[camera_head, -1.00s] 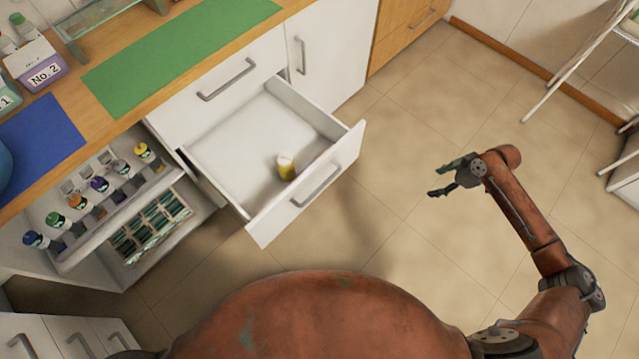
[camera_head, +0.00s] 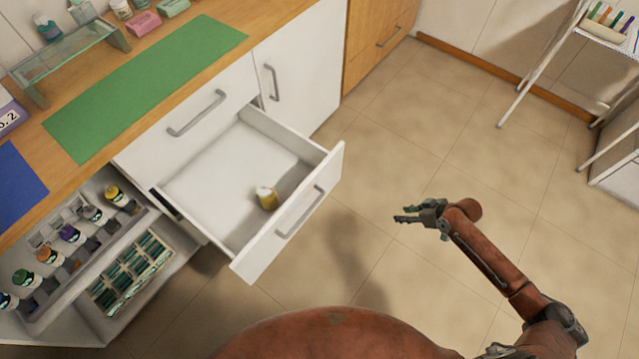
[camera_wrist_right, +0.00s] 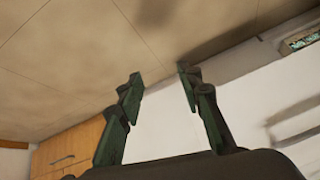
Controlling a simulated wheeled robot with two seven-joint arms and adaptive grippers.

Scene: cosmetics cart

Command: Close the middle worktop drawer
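The middle worktop drawer (camera_head: 312,213) is pulled out from the white cabinet below the worktop. Its front panel has a grey bar handle (camera_head: 301,212). A small yellow bottle with a pale top (camera_head: 267,198) stands inside it, and the rest of the drawer floor is bare. My right gripper (camera_head: 399,214) is to the right of the drawer front, apart from it, over the floor. In the right wrist view its two fingers (camera_wrist_right: 160,85) are spread with nothing between them. My left gripper is not in view.
A closed drawer (camera_head: 213,90) is above the open one. On the left, another open unit holds several bottles (camera_head: 70,235) and a tray of green-labelled items (camera_head: 130,270). A white rack (camera_head: 545,75) stands at the far right. The floor (camera_head: 440,130) between is clear.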

